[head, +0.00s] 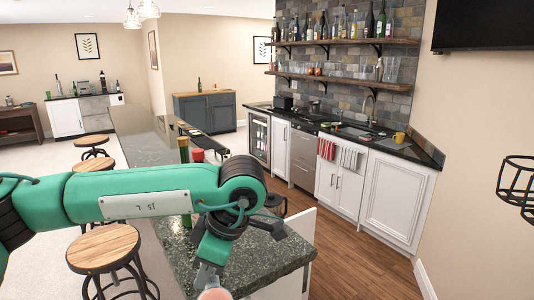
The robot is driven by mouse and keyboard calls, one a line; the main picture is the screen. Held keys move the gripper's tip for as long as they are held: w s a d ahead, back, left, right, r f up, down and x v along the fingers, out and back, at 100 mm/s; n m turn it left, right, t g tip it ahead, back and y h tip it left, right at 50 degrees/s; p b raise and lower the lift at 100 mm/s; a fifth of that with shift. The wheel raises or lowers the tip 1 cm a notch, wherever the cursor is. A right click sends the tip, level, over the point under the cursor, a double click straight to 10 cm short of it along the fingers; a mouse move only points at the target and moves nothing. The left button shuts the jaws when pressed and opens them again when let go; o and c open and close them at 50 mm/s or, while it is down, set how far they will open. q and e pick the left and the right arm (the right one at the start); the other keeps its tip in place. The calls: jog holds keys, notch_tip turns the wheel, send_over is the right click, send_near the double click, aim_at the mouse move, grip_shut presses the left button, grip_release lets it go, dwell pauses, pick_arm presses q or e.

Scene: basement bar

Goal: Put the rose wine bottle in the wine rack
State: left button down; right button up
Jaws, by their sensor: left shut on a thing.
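My left gripper (209,279) hangs down at the bottom edge, in front of the near end of the bar counter. It is shut on a pinkish thing (215,294), which looks like the rose wine bottle; only a small rounded part shows and the picture edge cuts off the rest. A black wire rack (516,184), seemingly the wine rack, is on the right wall at the right edge, partly out of view. It is far to the right of my left gripper. My right gripper is not in view.
A dark stone counter (272,258) runs away from me. Bottles (184,153) stand on it behind my left arm, one beside a red-topped thing (197,155). Stools (104,247) stand on its left. Wooden floor (365,265) is clear between counter and white cabinets (395,197).

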aim_at(213, 292)
pick_arm(q)
jog(key=f+m+t+h, duration=0.1)
jog(key=f+m, duration=0.2)
jog(key=m, duration=0.1)
jog(key=f+m+t, duration=0.2)
jog(key=f+m, duration=0.2)
jog(key=m, duration=0.1)
jog(key=shift+d+f+h, duration=0.2)
jog(key=shift+f+h, duration=0.05)
jog(key=shift+h, duration=0.15)
notch_tip(213, 292, down, 6)
jog(key=s+m+t+h, duration=0.1)
jog(key=m+h, duration=0.2)
jog(key=m, duration=0.6)
jog(key=shift+s+d+m+h, duration=0.15)
jog(key=shift+m+h, duration=0.15)
jog(key=shift+m, duration=0.1)
jog(key=w+a+f+n, duration=0.1)
jog(key=a, duration=1)
jog(key=shift+w+f+n+y, duration=0.3)
jog(key=shift+f+n+y, duration=0.05)
jog(key=shift+n+y, duration=0.05)
